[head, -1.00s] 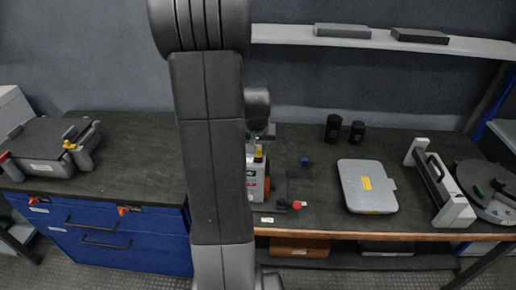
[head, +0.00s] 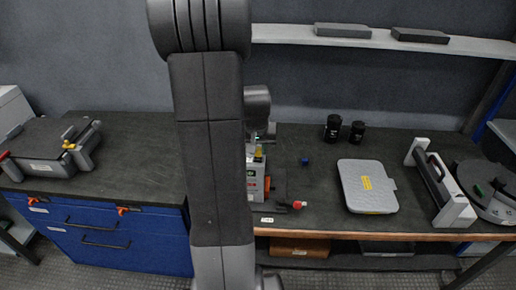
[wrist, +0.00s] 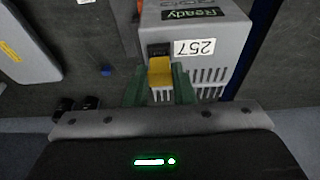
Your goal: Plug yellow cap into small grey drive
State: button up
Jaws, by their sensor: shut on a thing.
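The yellow cap (wrist: 160,74) is held between the two green fingers of my gripper (wrist: 160,84) in the wrist view. The small grey drive (wrist: 206,38) lies just beyond it, with a "257" label, a "Ready" display and vent slots. A black socket (wrist: 159,49) in the drive lines up with the cap's far end. I cannot tell whether the cap touches or enters it. In the head view the drive (head: 254,182) stands on the bench, partly hidden by my arm, with the yellow cap (head: 259,151) at its top.
A grey flat case (head: 367,186) and a white-ended roller frame (head: 440,185) lie to the right on the bench (head: 325,180). Two black cylinders (head: 345,130) stand at the back. A small blue piece (head: 305,161) and a red-ended part (head: 297,205) lie near the drive.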

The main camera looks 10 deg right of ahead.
jog(key=shift+f+b, duration=0.55)
jog(key=shift+f, duration=0.05)
jog(key=o, duration=1)
jog(key=shift+r, duration=0.15)
jog(key=v, duration=1.3)
jog(key=shift+s+r, duration=0.1)
jog(key=shift+r, duration=0.2)
jog(key=x, duration=1.3)
jog(key=shift+f, duration=0.4)
